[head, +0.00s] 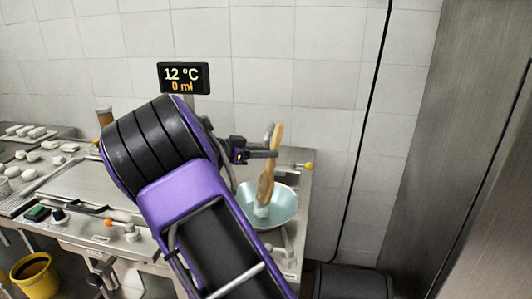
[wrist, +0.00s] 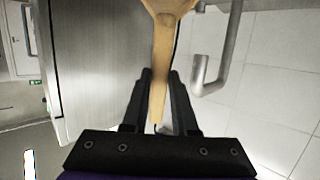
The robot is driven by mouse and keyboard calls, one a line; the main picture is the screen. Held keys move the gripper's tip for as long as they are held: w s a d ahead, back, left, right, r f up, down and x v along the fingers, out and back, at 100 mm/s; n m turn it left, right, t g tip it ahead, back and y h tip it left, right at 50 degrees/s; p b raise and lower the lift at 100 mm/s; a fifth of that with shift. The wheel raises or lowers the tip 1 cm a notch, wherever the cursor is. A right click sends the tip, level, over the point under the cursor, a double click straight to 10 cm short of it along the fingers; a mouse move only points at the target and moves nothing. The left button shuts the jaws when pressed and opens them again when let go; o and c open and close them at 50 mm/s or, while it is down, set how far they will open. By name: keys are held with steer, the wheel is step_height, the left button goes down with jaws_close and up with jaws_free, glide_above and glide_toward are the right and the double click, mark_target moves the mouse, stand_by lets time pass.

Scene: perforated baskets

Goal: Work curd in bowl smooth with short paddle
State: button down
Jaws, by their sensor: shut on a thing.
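My gripper (wrist: 160,78) is shut on the wooden handle of the short paddle (wrist: 160,50). In the head view the paddle (head: 268,182) stands nearly upright, its broad end down at the bowl. The pale blue bowl (head: 284,208) sits on the steel counter at the right end. A pale lump of curd (head: 261,211) shows in the bowl below the paddle's end. Whether the paddle touches the curd I cannot tell. The bowl and curd are not in the wrist view.
A display (head: 184,78) reads 12 °C and 0 ml behind my arm. A metal spout (wrist: 212,76) is close to the right of the paddle in the wrist view. Several white pieces lie on the left counter. A yellow bucket (head: 33,275) stands on the floor at left.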

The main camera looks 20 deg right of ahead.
steer(key=shift+f+b, duration=0.2)
steer(key=shift+b, duration=0.2)
steer(key=shift+s, duration=0.15)
steer(key=shift+s+f+b, duration=0.1)
steer(key=shift+s+b, duration=0.25)
steer(key=shift+b, duration=0.35)
steer(key=shift+w+a+r, duration=0.1)
steer(key=shift+w+r, duration=0.05)
steer(key=shift+w, duration=0.35)
steer(key=shift+w+a+r, duration=0.1)
steer(key=shift+w, duration=0.35)
steer(key=shift+d, duration=0.1)
steer(key=shift+s+f+b, duration=0.1)
steer(key=shift+s+b, duration=0.05)
steer(key=shift+b, duration=0.25)
